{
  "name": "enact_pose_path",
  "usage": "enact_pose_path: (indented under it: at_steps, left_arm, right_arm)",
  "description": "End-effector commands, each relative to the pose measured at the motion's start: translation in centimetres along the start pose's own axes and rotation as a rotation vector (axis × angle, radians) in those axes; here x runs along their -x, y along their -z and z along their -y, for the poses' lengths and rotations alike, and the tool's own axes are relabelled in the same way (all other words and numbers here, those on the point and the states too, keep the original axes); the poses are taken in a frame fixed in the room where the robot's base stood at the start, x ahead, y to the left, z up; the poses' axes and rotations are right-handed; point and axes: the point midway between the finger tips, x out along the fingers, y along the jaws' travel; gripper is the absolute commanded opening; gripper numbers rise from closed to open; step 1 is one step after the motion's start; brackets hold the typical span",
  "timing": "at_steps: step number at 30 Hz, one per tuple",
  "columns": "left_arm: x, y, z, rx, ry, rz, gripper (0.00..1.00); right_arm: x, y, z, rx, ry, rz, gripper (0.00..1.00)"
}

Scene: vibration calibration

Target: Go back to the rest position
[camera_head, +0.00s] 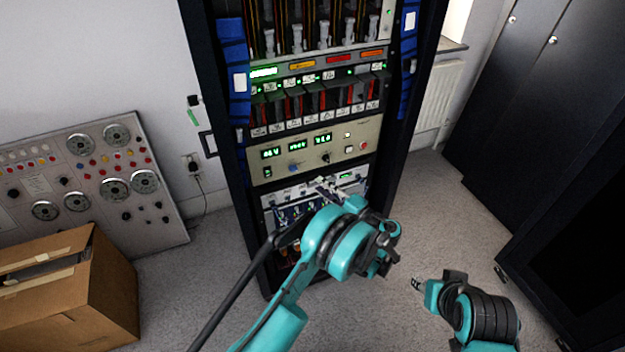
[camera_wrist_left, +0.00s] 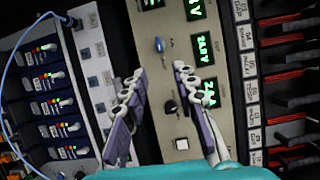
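My left gripper (camera_head: 329,188) is in front of the rack, just below the beige panel (camera_head: 345,138) with green displays. In the left wrist view its two fingers (camera_wrist_left: 160,72) are spread apart with nothing between them. The same beige panel (camera_wrist_left: 190,110) lies behind them, with a blue knob, a black knob and a white button. I cannot tell whether a fingertip touches the rack. My right gripper (camera_head: 416,285) is low at the right, over the floor and apart from the rack. Its fingers are too small to tell open from shut.
The tall dark equipment rack (camera_head: 225,140) stands straight ahead. A cardboard box (camera_head: 110,295) and a leaning control board (camera_head: 150,205) are on the left. Dark cabinets (camera_head: 545,100) stand on the right, with a radiator (camera_head: 437,100) behind. Grey carpet (camera_head: 440,210) is clear right of the rack.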

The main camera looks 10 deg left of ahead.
Motion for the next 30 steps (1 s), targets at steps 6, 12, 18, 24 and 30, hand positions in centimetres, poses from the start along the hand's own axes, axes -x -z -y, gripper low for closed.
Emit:
enact_pose_path:
  at_steps: [6,12,18,24,30]
  left_arm:
    - [1.3,0.0,0.0,0.0,0.0,0.0,0.28]
    - [1.3,0.0,0.0,0.0,0.0,0.001,0.28]
    - [1.3,0.0,0.0,0.0,0.0,0.001,0.28]
    - [0.3,-0.5,1.2,0.004,-0.047,0.001,0.28]
    - [-2.7,-3.2,5.3,0.04,-0.251,-0.003,0.28]
  right_arm:
    - [0.0,0.0,0.0,0.0,0.0,0.0,0.4]
    - [0.0,0.0,0.0,0.0,0.0,0.0,0.4]
    - [0.0,0.0,0.0,0.0,0.0,0.0,0.4]
    - [0.0,0.0,0.0,0.0,0.0,0.0,0.4]
    - [0.0,0.0,0.0,0.0,0.0,0.0,0.4]
